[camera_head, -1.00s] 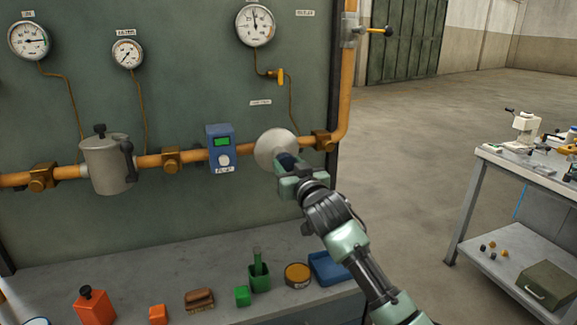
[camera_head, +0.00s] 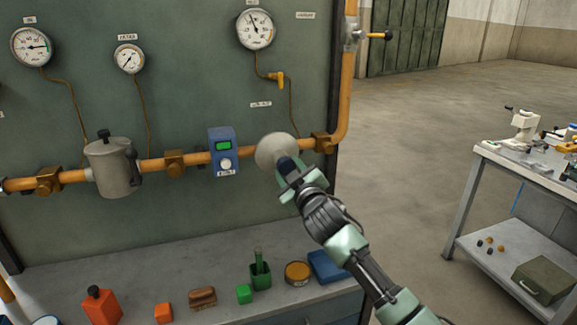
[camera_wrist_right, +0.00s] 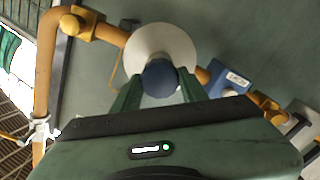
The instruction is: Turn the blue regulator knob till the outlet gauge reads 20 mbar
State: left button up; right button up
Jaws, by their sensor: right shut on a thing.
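The blue regulator knob (camera_wrist_right: 160,77) sits in front of the round pale regulator disc (camera_head: 273,148) on the orange pipe. My right gripper (camera_head: 290,172) is shut on the knob; in the right wrist view its two fingers (camera_wrist_right: 158,88) lie on either side of it. In the head view the gripper hides most of the knob. The upper right gauge (camera_head: 255,30), on the regulator's side of the panel, has its needle pointing up and slightly left. Its figures and label are too small to read. My left gripper is not in view.
The orange pipe (camera_head: 345,85) bends upward at the right, with a yellow-handled valve (camera_head: 375,36). A blue meter (camera_head: 222,152) with a green display is left of the disc. Several small items stand on the bench (camera_head: 130,272) below.

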jog(key=shift+f+n, duration=0.1)
jog(key=shift+n, duration=0.4)
jog(key=o, duration=1.4)
jog(key=v, duration=0.7)
jog(key=shift+s+d+b, duration=0.15)
jog(key=shift+s+b, duration=0.2)
jog(key=shift+b, duration=0.1)
